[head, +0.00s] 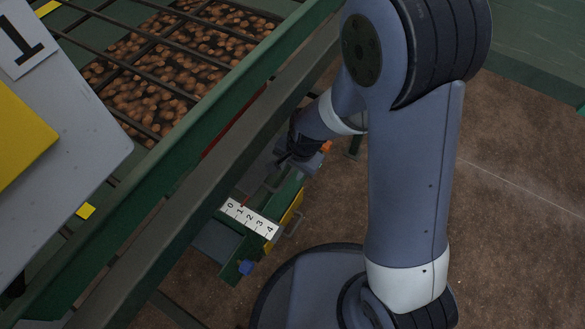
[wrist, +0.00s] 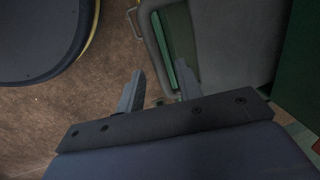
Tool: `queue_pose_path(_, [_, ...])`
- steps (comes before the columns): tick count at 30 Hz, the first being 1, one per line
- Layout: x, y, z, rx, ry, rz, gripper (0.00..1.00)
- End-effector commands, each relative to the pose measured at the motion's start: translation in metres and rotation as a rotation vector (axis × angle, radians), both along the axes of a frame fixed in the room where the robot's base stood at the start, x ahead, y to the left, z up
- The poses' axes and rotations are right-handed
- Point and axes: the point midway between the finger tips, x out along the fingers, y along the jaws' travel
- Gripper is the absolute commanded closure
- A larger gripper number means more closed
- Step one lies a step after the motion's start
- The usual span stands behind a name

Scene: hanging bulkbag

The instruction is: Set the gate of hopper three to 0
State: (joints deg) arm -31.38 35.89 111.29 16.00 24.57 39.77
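A gate assembly hangs under the green hopper frame in the head view. It has a white scale (head: 250,217) marked 0 to 4, with a small red mark near the 0 and 1 end. My gripper (head: 300,160) is just above and beyond the scale, partly hidden by my arm. In the wrist view my gripper (wrist: 158,88) has its two fingers apart with nothing clearly between them. A grey loop handle (wrist: 136,24) and a green channel (wrist: 178,45) lie ahead of the fingers.
A metal grate (head: 185,60) covers brown lumps in the hopper. A grey panel with the number 1 (head: 24,43) is at upper left; no number three shows. Brown floor (head: 515,190) lies open at right.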

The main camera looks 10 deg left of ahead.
Motion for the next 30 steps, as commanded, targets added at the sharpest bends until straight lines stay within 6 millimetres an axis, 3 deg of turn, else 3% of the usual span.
queue_pose_path(8, [0.0002, 0.0004, -0.0012, 0.0, 0.0, 0.0, 0.66])
queue_pose_path(21, [0.0002, 0.0003, -0.001, 0.001, 0.0, 0.0, 1.0])
queue_pose_path(30, [0.0002, 0.0003, -0.001, 0.001, 0.0, 0.0, 1.0])
